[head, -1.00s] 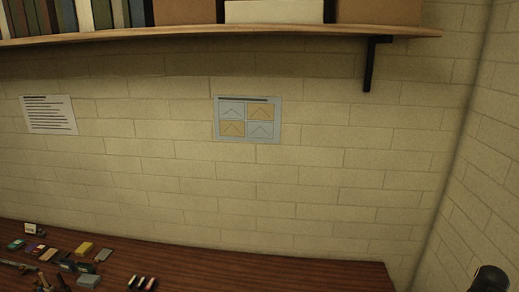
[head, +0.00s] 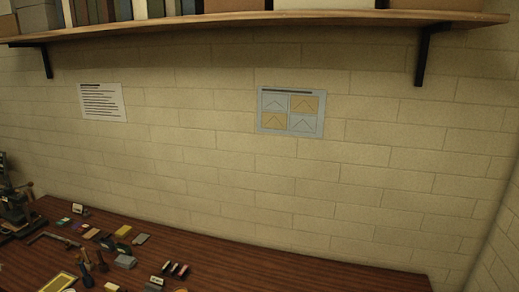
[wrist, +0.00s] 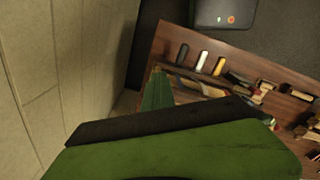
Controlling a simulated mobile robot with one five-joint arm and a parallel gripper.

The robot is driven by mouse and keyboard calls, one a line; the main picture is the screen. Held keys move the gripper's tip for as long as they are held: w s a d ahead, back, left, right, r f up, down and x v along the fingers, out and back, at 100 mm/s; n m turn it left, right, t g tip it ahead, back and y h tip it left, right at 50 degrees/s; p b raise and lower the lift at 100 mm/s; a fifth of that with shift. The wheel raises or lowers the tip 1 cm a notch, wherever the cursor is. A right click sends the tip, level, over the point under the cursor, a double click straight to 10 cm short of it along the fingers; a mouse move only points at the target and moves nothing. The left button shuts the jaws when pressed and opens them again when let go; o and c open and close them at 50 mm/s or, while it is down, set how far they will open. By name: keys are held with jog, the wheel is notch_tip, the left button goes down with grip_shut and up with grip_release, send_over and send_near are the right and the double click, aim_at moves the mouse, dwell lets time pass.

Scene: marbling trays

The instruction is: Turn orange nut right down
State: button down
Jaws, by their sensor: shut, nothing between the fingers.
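I cannot make out an orange nut in either view. My gripper (wrist: 157,86) shows in the wrist view as a narrow green tapered end beyond a broad green part with a dark edge. It is shut and empty. Its tip appears in front of the near corner of a wooden surface, touching nothing that I can make out. My gripper is not in the head view.
The head view shows a brown wooden table (head: 300,262) with small blocks and tools at left. A dark device (head: 14,208) stands at its far left, and a yellow-rimmed tray (head: 58,284) lies in front. The table's right part is clear. A shelf (head: 250,20) hangs above.

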jog(key=shift+w+d, duration=0.1)
jog(key=shift+d, duration=0.1)
jog(key=shift+w+d, duration=0.15)
jog(key=shift+d, duration=0.4)
jog(key=shift+w+d, duration=0.15)
jog(key=shift+d, duration=0.4)
jog(key=shift+s+d, duration=0.3)
dwell(0.4)
notch_tip(320, 180, up, 6)
jog(key=p, duration=0.6)
